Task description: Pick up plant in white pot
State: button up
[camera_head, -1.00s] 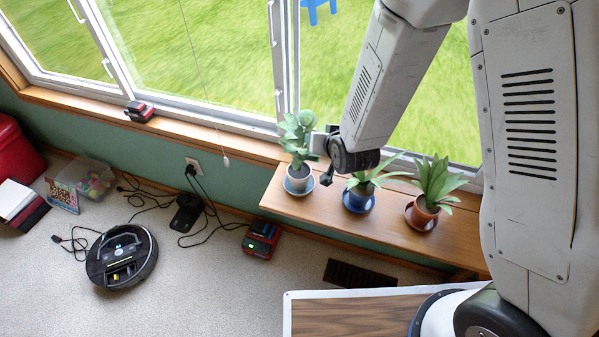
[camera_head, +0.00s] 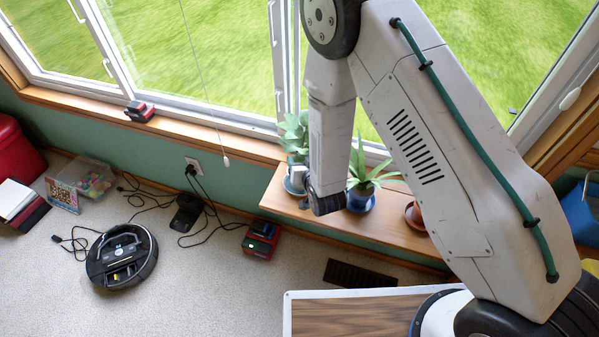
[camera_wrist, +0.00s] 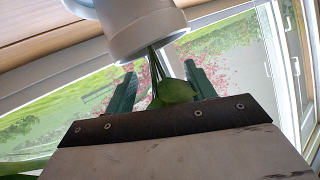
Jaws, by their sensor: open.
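My gripper (camera_wrist: 160,70) is open, with one teal finger on each side of the stems. The pot is just past the fingertips; I cannot tell whether anything touches.
A plant in a blue pot (camera_head: 363,182) stands close to the right of my arm. A terracotta pot (camera_head: 414,215) is farther right, mostly covered by my arm. The window frame (camera_head: 220,118) is close behind the shelf (camera_head: 385,222). A robot vacuum (camera_head: 122,257) lies on the floor.

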jog(key=shift+w+a+f, duration=0.15)
jog(key=shift+w+f, duration=0.05)
jog(key=shift+w, duration=0.4)
grip_shut()
jog(key=shift+r, duration=0.1)
